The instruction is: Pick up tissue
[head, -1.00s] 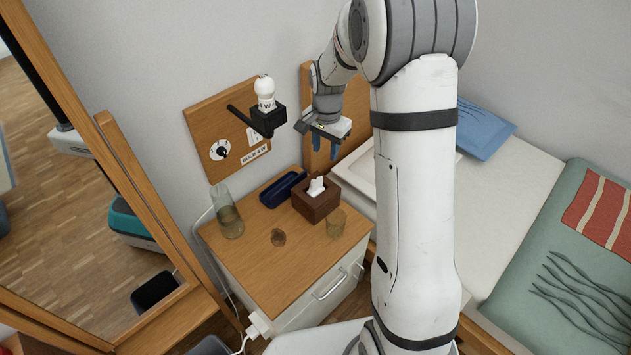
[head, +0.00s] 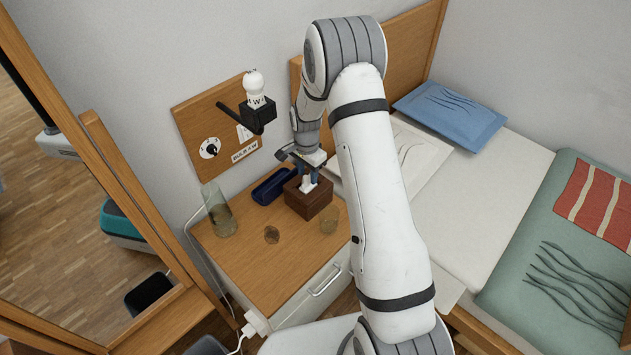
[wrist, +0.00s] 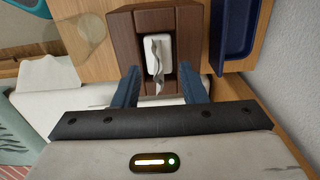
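A white tissue (head: 308,184) sticks up from the top of a dark brown wooden tissue box (head: 311,204) on the bedside cabinet. In the wrist view the tissue (wrist: 158,56) shows in the box's opening, between the lines of my two fingers. My gripper (head: 307,177) is just above the box with its blue fingers pointing down. In the wrist view the gripper (wrist: 160,84) is open, with a finger on each side of the tissue and a gap to it. I cannot tell the exact height of the fingertips over the box.
On the bedside cabinet (head: 245,250), a dark blue case (head: 274,186) lies left of the box, and a small amber glass (head: 329,221) stands to its right. A tall glass (head: 219,215) and a round brown item (head: 272,235) are further left. A black wall-mounted lamp holder (head: 257,114) is up behind.

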